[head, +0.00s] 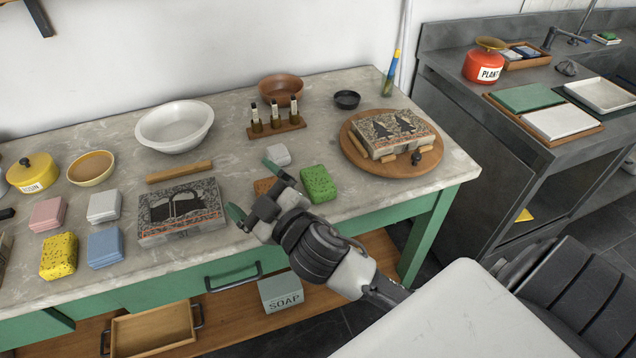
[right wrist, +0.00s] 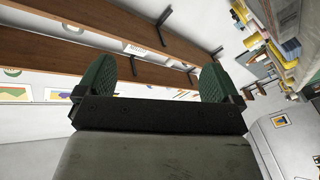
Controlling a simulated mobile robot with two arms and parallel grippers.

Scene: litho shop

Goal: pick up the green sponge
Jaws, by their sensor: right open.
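The green sponge (head: 318,184) lies flat on the grey stone tabletop near the front edge, in the head view. My right gripper (head: 256,190) is open and empty, just left of the sponge and apart from it, seen above the table. Its green-padded fingers also show in the right wrist view (right wrist: 158,84), spread wide with nothing between them. The sponge is not in the right wrist view, which looks toward wall shelves. My left gripper is not in view.
A round wooden board (head: 428,167) with a printing block is to the right. A carved block (head: 180,209) lies left. A yellow sponge (head: 59,256) is far left.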

